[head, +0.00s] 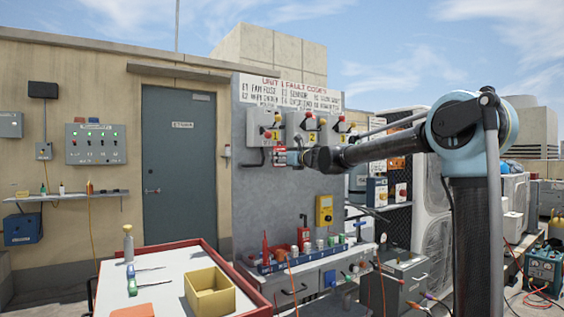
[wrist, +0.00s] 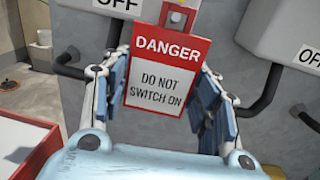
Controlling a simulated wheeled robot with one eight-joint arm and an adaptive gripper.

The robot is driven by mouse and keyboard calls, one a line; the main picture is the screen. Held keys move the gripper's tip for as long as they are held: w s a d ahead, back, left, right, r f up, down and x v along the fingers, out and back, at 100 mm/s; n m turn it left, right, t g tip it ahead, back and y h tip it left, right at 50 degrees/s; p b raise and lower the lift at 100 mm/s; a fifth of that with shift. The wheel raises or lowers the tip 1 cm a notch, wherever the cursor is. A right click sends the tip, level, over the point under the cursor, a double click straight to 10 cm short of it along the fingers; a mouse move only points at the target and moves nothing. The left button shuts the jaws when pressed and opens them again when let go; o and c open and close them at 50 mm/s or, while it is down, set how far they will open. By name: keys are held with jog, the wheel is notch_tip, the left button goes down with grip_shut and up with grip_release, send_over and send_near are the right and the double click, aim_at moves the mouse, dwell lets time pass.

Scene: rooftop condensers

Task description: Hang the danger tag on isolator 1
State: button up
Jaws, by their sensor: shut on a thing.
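The danger tag, a red and white card reading "DANGER DO NOT SWITCH ON" (wrist: 160,88), stands upright between the blue-padded fingers of my gripper (wrist: 165,97). A hole with a grey edge shows at its red top. In the head view the tag (head: 279,156) is just below isolator 1 (head: 264,122), a grey box with a red and yellow switch and a yellow "1" label. My gripper (head: 292,157) reaches it from the right. In the wrist view a grey box marked OFF is at upper left. I cannot tell whether the tag touches a hook.
Isolator 2 (head: 303,125) and a third isolator (head: 342,125) are to the right on the same grey panel. Conduits run below the boxes. A bench with tools (head: 300,262) stands below, and a red-edged table with a yellow bin (head: 209,292) is at front left.

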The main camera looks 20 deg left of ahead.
dwell(0.4)
jog(key=o, duration=1.4)
